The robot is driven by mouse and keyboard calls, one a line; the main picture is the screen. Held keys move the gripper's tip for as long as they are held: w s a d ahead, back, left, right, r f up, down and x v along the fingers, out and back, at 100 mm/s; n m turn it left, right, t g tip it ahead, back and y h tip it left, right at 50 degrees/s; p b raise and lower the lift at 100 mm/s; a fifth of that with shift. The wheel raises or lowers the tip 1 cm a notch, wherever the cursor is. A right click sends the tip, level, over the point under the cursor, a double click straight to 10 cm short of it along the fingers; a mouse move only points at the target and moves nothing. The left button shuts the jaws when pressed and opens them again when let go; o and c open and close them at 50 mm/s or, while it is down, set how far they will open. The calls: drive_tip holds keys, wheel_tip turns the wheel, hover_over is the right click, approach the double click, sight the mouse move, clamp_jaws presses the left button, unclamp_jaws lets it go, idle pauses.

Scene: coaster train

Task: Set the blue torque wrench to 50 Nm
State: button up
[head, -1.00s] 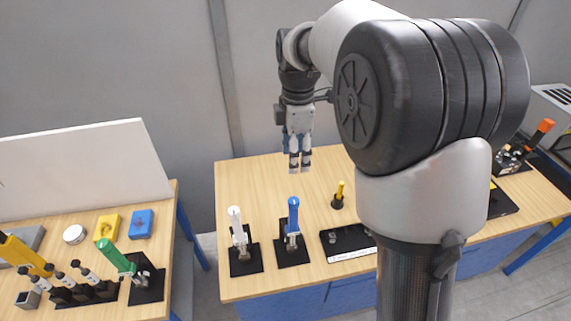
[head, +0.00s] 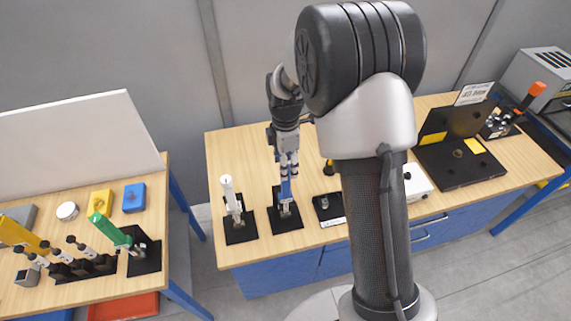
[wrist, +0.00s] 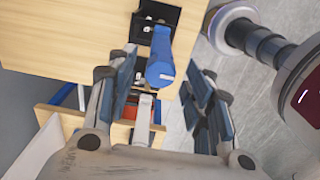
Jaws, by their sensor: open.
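The blue torque wrench (head: 285,192) stands upright in a black holder (head: 284,217) near the front edge of the middle table. In the wrist view its blue handle (wrist: 160,66) points toward the camera, ahead of the fingers and between their lines. My gripper (head: 288,168) points down at the top of the wrench, and its fingers overlap the handle's upper end in the head view. In the wrist view my gripper (wrist: 163,85) is open, with a gap on each side of the handle. No contact shows. The scale setting on the wrench cannot be read.
A white-handled wrench (head: 231,197) stands in its own holder close to the left. A black tray (head: 328,208) is close to the right. A green-handled wrench (head: 109,232) is on the left table. The back of the middle table is clear.

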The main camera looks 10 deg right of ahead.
drive_tip(key=shift+f, duration=0.4)
drive_tip(key=c, duration=1)
drive_tip(key=shift+c, duration=0.2)
